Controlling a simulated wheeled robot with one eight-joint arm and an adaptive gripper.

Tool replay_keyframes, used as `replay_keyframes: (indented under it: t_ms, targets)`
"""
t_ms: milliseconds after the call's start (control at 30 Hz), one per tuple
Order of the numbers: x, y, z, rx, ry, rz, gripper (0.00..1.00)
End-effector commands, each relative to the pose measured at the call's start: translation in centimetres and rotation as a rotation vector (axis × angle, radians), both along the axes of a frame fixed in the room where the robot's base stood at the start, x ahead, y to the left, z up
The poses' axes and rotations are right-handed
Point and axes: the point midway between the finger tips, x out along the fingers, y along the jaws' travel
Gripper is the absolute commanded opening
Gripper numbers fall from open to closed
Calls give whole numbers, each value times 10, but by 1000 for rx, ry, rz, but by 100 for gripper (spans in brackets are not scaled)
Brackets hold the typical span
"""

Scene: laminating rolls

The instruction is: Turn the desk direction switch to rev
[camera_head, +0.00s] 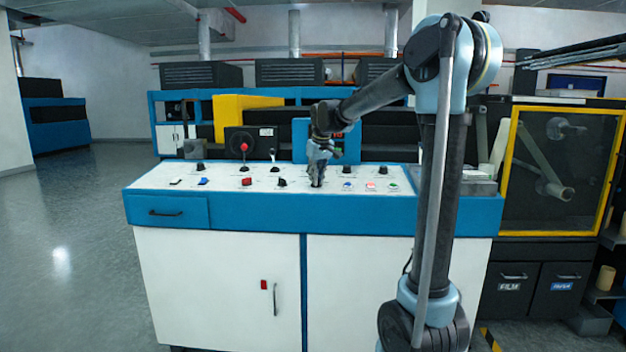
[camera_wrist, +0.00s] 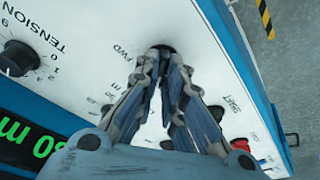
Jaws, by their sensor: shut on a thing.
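The white and blue desk (camera_head: 260,215) carries a row of knobs, levers and coloured buttons. My gripper (camera_head: 317,184) points down at the middle of its top and hides what it holds in the head view. In the wrist view my gripper (camera_wrist: 166,57) has its fingertips together at a dark knob (camera_wrist: 163,47), the direction switch, and is shut on it. The FWD label (camera_wrist: 120,51) shows beside the knob. Most of the switch and its pointer are hidden by the fingers, so I cannot tell its setting.
A tension knob (camera_wrist: 18,58) and a green-lit display (camera_wrist: 30,135) lie left in the wrist view. A red button (camera_wrist: 240,145) is at lower right. In the head view a red-topped lever (camera_head: 244,148) stands left of my gripper. A yellow-framed machine (camera_head: 509,170) is at right.

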Motion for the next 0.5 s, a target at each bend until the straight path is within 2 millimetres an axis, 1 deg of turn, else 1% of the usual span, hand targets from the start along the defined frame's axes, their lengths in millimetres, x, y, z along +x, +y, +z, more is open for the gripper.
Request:
replay_keyframes:
  t_ms: [233,500]
  targets:
    - [0,-1,-1,-21,2,110,0]
    - [0,-2,-1,-30,3,154,0]
